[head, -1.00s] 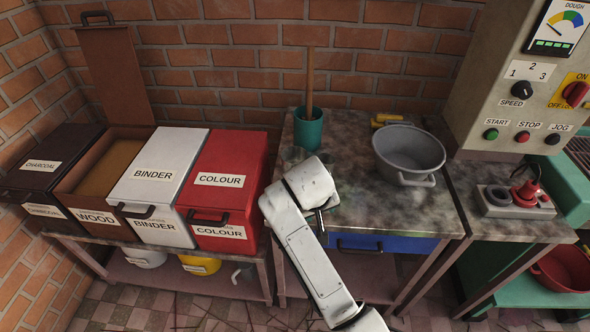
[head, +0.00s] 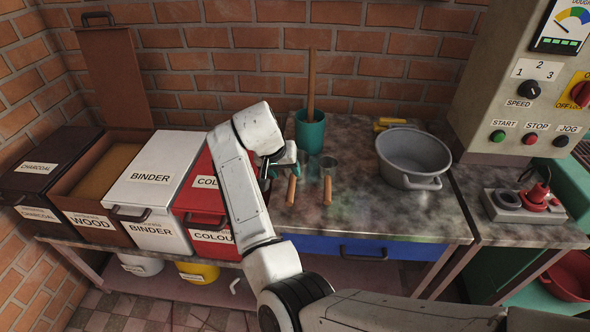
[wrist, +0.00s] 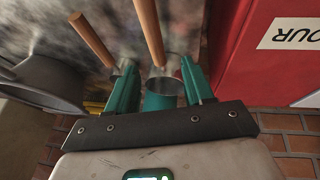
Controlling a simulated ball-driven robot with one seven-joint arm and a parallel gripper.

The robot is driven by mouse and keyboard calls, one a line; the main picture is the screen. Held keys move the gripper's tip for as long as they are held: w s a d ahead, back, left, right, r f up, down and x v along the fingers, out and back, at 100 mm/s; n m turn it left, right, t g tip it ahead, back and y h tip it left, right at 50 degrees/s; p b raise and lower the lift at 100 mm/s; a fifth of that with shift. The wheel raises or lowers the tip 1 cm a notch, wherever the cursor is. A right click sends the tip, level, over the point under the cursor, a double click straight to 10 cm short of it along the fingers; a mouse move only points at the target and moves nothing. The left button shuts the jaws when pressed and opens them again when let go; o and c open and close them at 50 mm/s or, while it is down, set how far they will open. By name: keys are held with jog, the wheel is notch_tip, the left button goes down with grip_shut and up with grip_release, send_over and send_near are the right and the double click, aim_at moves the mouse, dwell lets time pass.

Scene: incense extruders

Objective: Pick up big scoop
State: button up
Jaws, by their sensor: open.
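Two scoops with wooden handles and metal cups lie on the stained worktop (head: 400,215): a left scoop (head: 291,190) and a right scoop (head: 327,190). In the wrist view the left scoop (wrist: 148,28) has its cup between my fingers in the picture and looks the larger. The right scoop (wrist: 92,40) shows beside it, its cup partly behind a finger. I cannot be sure which is the big one. My gripper (head: 268,170) is open and empty, with teal fingers, above the worktop's left edge by the left scoop. It also shows in the wrist view (wrist: 160,78).
A teal pot (head: 309,133) with a wooden stick stands behind the scoops. A grey basin (head: 412,155) stands to the right. A red COLOUR box (head: 200,205) is close on the left. The worktop's front right is clear.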

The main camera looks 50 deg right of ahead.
aim_at(292, 177)
jog(key=shift+d+p+x, duration=0.15)
jog(key=shift+x, duration=1.4)
jog(key=shift+d+p+x, duration=0.15)
jog(key=shift+x, duration=1.45)
jog(key=shift+r, duration=0.15)
grip_shut()
jog(key=shift+w, duration=0.1)
